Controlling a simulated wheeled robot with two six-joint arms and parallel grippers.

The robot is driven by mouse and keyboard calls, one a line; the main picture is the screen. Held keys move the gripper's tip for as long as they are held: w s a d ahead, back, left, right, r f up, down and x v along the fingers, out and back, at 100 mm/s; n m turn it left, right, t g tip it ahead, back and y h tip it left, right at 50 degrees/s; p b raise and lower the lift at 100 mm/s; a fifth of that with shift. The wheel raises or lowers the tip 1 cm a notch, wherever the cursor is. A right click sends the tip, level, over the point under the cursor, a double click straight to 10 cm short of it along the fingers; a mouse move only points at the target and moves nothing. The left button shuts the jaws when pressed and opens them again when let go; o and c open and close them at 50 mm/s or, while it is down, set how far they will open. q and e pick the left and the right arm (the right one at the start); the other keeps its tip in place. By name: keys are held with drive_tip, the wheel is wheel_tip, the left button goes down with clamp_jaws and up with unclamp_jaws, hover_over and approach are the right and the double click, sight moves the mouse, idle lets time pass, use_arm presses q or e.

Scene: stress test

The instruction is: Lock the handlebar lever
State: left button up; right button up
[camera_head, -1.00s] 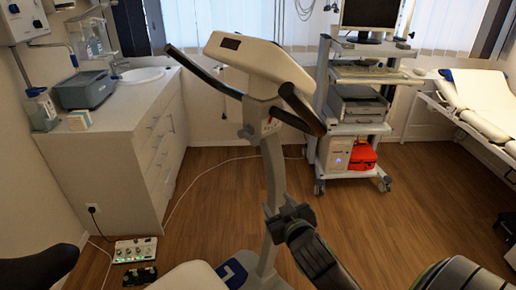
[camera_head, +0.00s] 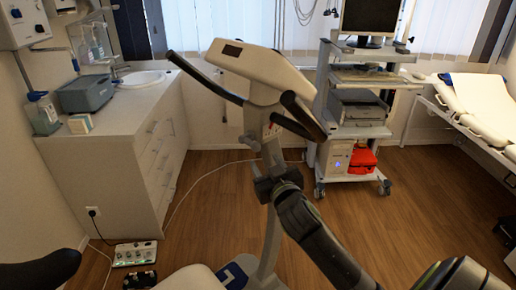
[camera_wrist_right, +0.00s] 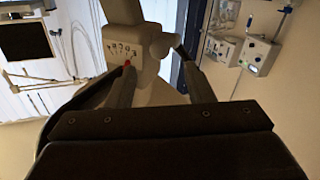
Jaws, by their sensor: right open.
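The exercise bike's handlebar (camera_head: 205,78) has dark grips and a pale console (camera_head: 262,70). The handlebar lever (camera_head: 247,143) is a small dark part at the left of the clamp, below the console. In the right wrist view the pale clamp (camera_wrist_right: 120,47) shows a printed scale and a red mark. The lever (camera_wrist_right: 163,45) shows there as a rounded knob with a dark arm to its right. My right gripper (camera_head: 268,163) is just below the clamp, in front of the stem. Its two fingers (camera_wrist_right: 160,82) are apart and empty, below the lever. My left gripper is out of view.
A white counter with a sink (camera_head: 142,79) stands at left. A wheeled cart (camera_head: 352,130) with a monitor and a red bag (camera_head: 362,160) is behind at right. An examination bed (camera_head: 480,100) is at far right. A control box (camera_head: 135,253) lies on the floor.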

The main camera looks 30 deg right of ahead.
sight(257, 150)
drive_tip(key=p+x, duration=0.1)
drive_tip(key=x, duration=0.6)
clamp_jaws()
idle(0.3)
